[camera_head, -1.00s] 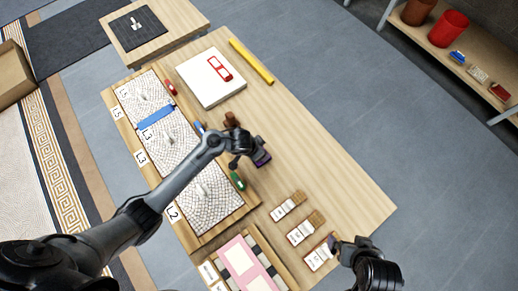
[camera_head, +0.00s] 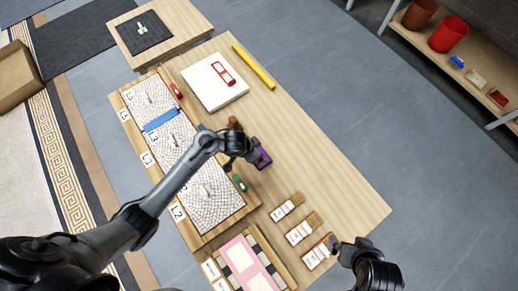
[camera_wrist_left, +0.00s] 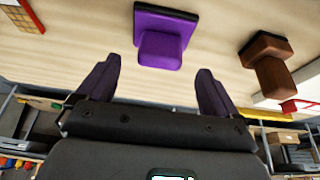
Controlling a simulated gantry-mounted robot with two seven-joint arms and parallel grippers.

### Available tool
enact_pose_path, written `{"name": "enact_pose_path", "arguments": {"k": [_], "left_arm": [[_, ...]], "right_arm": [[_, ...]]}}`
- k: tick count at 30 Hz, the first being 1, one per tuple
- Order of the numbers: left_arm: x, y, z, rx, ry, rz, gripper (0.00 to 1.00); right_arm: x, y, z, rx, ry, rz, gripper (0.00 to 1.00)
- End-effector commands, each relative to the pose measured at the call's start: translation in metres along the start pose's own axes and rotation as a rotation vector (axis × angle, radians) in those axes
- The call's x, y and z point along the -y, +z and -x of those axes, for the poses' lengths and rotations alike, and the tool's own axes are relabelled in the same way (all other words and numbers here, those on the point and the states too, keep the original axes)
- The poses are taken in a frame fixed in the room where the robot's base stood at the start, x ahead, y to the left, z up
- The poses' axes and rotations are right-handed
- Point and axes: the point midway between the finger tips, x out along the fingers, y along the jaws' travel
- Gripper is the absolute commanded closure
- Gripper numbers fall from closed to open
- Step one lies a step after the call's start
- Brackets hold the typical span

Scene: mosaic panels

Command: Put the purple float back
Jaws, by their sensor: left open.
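The purple float (camera_head: 264,158) rests on the wooden table, beside the long mosaic panel frame; its flat plate and block-like handle also show in the left wrist view (camera_wrist_left: 160,48). My left gripper (camera_head: 250,157) is right beside it. In the left wrist view its two fingers (camera_wrist_left: 157,85) are spread and empty, with the handle just beyond the tips, apart from both. My right gripper (camera_head: 340,243) is near the table's front right edge, by the labelled boxes; its jaws are too small to judge.
A brown float (camera_wrist_left: 268,62) stands near the purple one. A green-handled tool (camera_head: 239,183) lies by the panel frame (camera_head: 207,241). A white slab (camera_head: 205,92) and a yellow bar (camera_head: 253,66) lie farther back. The table's right side is clear.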

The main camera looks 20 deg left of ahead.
Motion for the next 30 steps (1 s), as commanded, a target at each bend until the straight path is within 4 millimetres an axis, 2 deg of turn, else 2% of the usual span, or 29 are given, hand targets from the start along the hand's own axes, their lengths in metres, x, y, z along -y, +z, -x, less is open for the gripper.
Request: {"name": "enact_pose_path", "arguments": {"k": [1, 6, 12, 19, 23, 30], "left_arm": [[-0.001, -0.003, 0.016, -0.001, 0.0, 0.0, 0.06], [0.0, -0.002, 0.041, 0.0, 0.0, 0.0, 0.06], [-0.001, -0.001, 0.057, 0.001, 0.001, -0.001, 0.06], [-0.006, 0.007, 0.07, -0.009, -0.035, 0.015, 0.06], [-0.016, 0.025, 0.095, -0.017, -0.101, 0.059, 0.06], [-0.033, 0.081, 0.175, 0.034, -0.178, 0.215, 0.06]], "right_arm": [[-0.001, -0.004, 0.013, 0.0, 0.0, 0.0, 0.0], [-0.001, -0.009, 0.029, -0.001, 0.0, 0.0, 0.0], [-0.001, -0.013, 0.039, -0.001, -0.001, -0.001, 0.0], [0.0, -0.013, 0.04, -0.001, -0.004, -0.006, 0.0], [0.001, -0.013, 0.04, -0.002, -0.007, -0.008, 0.0], [0.001, -0.013, 0.04, -0.001, -0.007, -0.01, 0.0]]}}
